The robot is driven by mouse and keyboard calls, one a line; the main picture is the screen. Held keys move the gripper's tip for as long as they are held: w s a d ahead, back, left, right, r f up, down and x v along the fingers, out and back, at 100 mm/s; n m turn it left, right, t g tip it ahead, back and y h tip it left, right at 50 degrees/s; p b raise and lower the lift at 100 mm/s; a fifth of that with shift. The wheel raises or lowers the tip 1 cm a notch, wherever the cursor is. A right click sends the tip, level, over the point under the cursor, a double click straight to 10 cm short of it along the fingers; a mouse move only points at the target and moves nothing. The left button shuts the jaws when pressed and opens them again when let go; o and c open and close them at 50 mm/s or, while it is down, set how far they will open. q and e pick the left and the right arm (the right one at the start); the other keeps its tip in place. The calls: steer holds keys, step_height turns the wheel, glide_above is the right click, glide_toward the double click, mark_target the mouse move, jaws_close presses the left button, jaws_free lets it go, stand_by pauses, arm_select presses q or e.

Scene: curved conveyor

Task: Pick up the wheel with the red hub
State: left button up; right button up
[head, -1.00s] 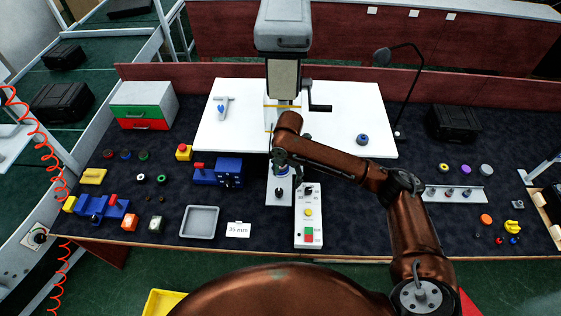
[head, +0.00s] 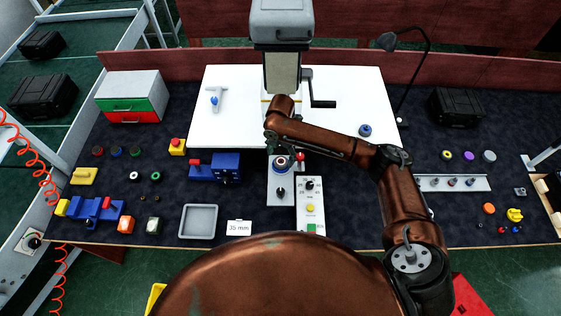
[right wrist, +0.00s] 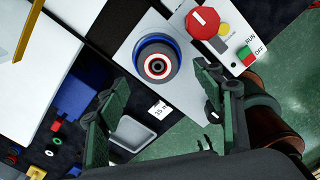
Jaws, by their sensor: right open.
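The wheel with the red hub (right wrist: 157,66) shows in the right wrist view as a dark grey tyre around a red and white centre. It sits within a blue ring on a light grey plate (right wrist: 128,52). In the head view the wheel (head: 281,163) is small and partly covered by my arm. My right gripper (right wrist: 162,78) is open and empty, its green fingers on either side of the wheel's near edge in the wrist view. I cannot tell the height between them. It also shows in the head view (head: 273,148), just behind the wheel. My left gripper is not in view.
A control box (head: 310,204) with a dial and buttons stands close right of the wheel. The press (head: 281,65) with its crank rises behind. A blue block (head: 225,167) and a grey tray (head: 198,221) lie to the left, and a rack (head: 452,184) to the right.

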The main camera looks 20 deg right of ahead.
mark_target(281, 162)
step_height(281, 162, down, 3)
steer(key=shift+w+r, duration=0.15)
steer(key=shift+f+p, duration=0.3)
steer(key=shift+f, duration=0.1)
steer(key=c, duration=1.2)
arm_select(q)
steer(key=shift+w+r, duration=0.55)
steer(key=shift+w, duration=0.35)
arm_select(e)
steer(key=shift+c, duration=0.3)
